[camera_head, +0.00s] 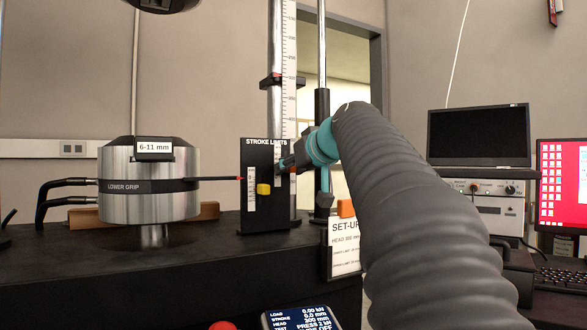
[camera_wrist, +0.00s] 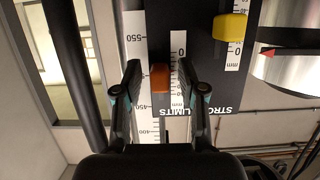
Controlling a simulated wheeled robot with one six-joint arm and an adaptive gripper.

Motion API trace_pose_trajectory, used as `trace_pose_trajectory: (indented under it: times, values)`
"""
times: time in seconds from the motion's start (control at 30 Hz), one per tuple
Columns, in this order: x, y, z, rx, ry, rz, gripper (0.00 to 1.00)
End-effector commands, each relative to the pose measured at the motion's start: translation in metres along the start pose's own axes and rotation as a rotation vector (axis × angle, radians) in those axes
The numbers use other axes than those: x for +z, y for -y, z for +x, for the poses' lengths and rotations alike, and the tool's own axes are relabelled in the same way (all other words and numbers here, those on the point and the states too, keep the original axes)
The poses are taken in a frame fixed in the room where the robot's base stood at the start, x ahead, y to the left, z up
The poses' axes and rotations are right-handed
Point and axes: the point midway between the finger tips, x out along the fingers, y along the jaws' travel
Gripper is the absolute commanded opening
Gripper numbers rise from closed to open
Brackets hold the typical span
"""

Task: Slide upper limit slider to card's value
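The black stroke limits panel (camera_head: 252,220) stands on the bench with two slider scales. A yellow slider (camera_head: 263,189) sits on its left scale. An orange slider (camera_wrist: 160,78) shows on the other scale in the wrist view, where the panel lettering is upside down; in the head view my gripper mostly covers it. My gripper (camera_wrist: 159,67) is open, a fingertip on each side of the orange slider with a visible gap to both. My gripper (camera_head: 287,163) reaches the panel's right side. The set-up card (camera_head: 345,258) stands lower right, its text partly hidden and its small lines unreadable.
A steel lower grip cylinder (camera_head: 150,190) stands left of the panel, with a thin red-tipped pointer (camera_head: 215,180) toward it. A column with a long ruler (camera_head: 289,60) rises behind. A readout (camera_head: 298,316) and red button (camera_head: 222,325) are in front. Monitors stand right.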

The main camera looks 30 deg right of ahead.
Motion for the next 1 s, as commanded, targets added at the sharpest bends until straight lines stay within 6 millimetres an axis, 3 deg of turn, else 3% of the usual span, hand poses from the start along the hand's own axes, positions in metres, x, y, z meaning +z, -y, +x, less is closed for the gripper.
trace_pose_trajectory:
  times: [0.43, 1.0]
  values:
    - [0.0, 0.0, -0.002, 0.001, -0.001, 0.0, 0.47]
    - [0.0, 0.0, -0.04, 0.001, -0.001, 0.001, 0.47]
